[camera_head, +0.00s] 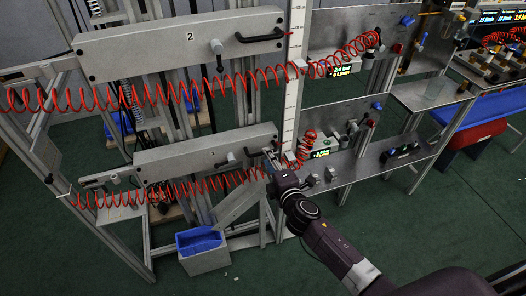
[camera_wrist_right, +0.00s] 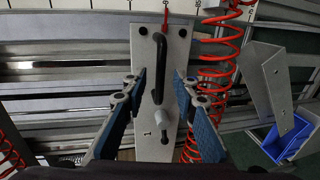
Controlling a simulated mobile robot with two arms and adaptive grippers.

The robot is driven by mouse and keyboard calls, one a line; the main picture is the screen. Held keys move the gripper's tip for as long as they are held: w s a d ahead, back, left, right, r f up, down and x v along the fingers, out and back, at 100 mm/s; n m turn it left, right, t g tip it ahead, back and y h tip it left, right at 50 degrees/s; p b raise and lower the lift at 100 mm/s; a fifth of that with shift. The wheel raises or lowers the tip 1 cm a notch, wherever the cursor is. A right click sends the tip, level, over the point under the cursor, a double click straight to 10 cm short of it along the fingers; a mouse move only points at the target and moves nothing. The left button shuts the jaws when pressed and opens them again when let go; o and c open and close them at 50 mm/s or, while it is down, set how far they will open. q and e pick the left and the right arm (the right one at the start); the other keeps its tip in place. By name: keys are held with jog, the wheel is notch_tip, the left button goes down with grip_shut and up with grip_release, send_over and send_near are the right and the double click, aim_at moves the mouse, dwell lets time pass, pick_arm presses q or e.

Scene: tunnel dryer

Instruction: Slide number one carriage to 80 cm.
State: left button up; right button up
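The number one carriage (camera_head: 190,153) is the lower long grey plate in the head view, below the number two carriage (camera_head: 170,47). Its plate also shows in the right wrist view (camera_wrist_right: 148,88), marked 1. Its black handle (camera_wrist_right: 166,62) lies in line between the fingers of my right gripper (camera_wrist_right: 160,78); no finger visibly touches it. My right gripper (camera_head: 272,163) is open, at the carriage's right end in the head view. A white upright scale (camera_head: 292,100) stands beside it; its numbers are too small to read. A red pointer (camera_wrist_right: 166,12) reaches toward the scale. My left gripper is out of view.
Red coiled hoses (camera_head: 150,192) run along both carriages. A grey bin with blue lining (camera_head: 205,262) stands on the floor below. A metal panel with valves and displays (camera_head: 340,115) is right of the scale. Green floor lies open in front.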

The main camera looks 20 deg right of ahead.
jog(key=shift+x, duration=2.15)
jog(key=shift+a, duration=0.1)
jog(key=shift+c, duration=0.7)
grip_shut()
